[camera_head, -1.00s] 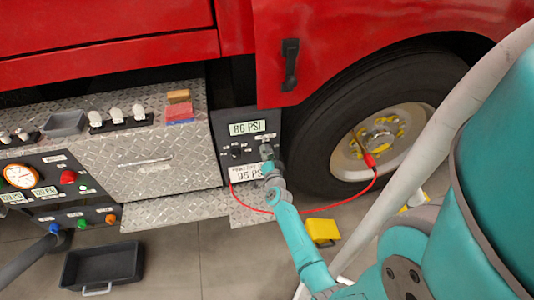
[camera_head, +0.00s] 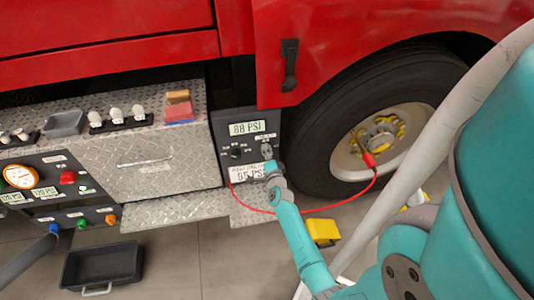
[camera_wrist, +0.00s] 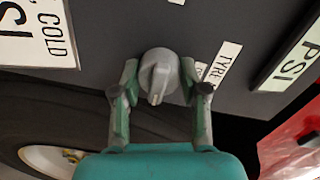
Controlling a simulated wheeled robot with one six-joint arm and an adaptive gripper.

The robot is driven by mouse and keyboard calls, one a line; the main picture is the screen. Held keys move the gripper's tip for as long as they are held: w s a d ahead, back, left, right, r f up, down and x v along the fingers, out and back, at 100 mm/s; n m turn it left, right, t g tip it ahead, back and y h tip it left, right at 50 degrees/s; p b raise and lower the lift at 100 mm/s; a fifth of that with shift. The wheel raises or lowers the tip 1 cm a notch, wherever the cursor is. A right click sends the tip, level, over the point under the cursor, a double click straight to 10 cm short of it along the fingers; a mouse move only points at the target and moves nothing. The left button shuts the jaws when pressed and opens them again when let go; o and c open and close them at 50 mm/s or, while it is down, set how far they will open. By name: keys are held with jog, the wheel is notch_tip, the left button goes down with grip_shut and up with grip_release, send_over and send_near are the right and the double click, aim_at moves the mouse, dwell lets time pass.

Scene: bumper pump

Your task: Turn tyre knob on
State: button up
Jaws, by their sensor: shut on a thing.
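The tyre knob (camera_wrist: 158,72) is a grey round knob with a raised grip and a white pointer line. In the wrist view it stands between my gripper's fingers (camera_wrist: 160,84), one finger on each side, with its pointer towards my palm. A TYRE label (camera_wrist: 222,62) is beside it. In the head view the knob (camera_head: 266,151) is on the dark panel (camera_head: 222,121), just above my gripper (camera_head: 271,165). The upper display (camera_head: 247,128) reads 88 PSI.
A red hose (camera_head: 318,210) runs from the panel to the wheel (camera_head: 382,140). A yellow block (camera_head: 322,230) and a black tray (camera_head: 101,265) lie on the floor. The metal step (camera_head: 176,208) is left of my arm. The red truck body (camera_head: 391,38) overhangs the wheel.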

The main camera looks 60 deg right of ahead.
jog(key=o, duration=1.1)
jog(key=shift+o, duration=0.2)
jog(key=f+v, duration=0.1)
jog(key=v, duration=1.1)
jog(key=shift+r, duration=0.45)
